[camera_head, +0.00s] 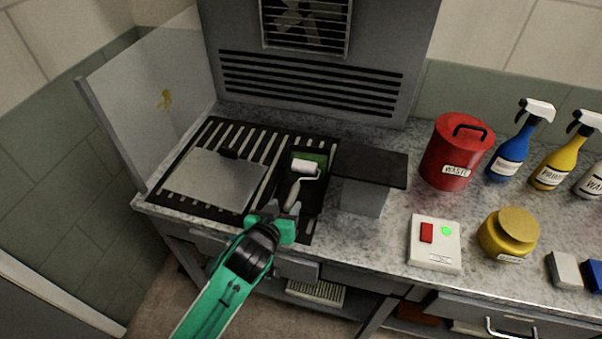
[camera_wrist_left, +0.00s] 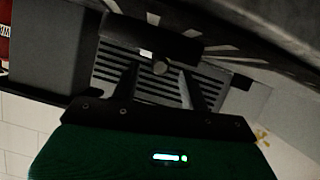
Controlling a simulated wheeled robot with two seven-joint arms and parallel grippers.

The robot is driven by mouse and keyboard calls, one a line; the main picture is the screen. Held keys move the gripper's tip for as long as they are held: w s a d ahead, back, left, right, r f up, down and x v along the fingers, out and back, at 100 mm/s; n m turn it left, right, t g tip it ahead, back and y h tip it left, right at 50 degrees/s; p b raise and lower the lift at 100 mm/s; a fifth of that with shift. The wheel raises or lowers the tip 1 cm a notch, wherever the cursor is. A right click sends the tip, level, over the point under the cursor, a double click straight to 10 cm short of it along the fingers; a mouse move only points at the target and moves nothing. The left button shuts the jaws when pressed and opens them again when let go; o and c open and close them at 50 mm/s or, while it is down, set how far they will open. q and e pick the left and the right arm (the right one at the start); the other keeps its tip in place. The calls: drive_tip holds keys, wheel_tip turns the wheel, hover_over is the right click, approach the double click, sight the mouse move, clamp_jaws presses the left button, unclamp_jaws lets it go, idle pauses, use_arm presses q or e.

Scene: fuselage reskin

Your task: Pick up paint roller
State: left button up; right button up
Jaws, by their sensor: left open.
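The paint roller (camera_head: 305,169) has a white roller head and a pale handle. It lies in a black tray (camera_head: 313,204) with green in it, the handle toward the front edge of the bench. My left gripper (camera_head: 285,212) is open just in front of the handle end, at the bench's front edge. In the left wrist view the two dark fingers (camera_wrist_left: 161,80) stand apart, with a round grey handle end (camera_wrist_left: 160,68) ahead between them. I cannot tell whether the fingers touch it. My right gripper is not in view.
A grey panel (camera_head: 215,178) lies on a slotted grate left of the tray. A dark-topped block (camera_head: 368,165) stands close on its right. Farther right are a red waste can (camera_head: 457,152), a switch box (camera_head: 435,243), a yellow jar (camera_head: 507,233) and spray bottles (camera_head: 512,150). A clear upright sheet (camera_head: 150,100) borders the left.

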sight(292, 193)
use_arm(q)
drive_tip(key=shift+w+d+f, duration=0.15)
drive_tip(key=shift+w+d, duration=0.05)
drive_tip(key=shift+w, duration=0.25)
drive_tip(key=p+x, duration=0.1)
drive_tip(key=x, duration=0.3)
drive_tip(key=shift+w+d+p, duration=0.15)
drive_tip(key=shift+p, duration=0.25)
drive_tip(key=shift+w+d+f, duration=0.1)
drive_tip(key=shift+w+f, duration=0.1)
drive_tip(key=shift+w, duration=0.15)
clamp_jaws()
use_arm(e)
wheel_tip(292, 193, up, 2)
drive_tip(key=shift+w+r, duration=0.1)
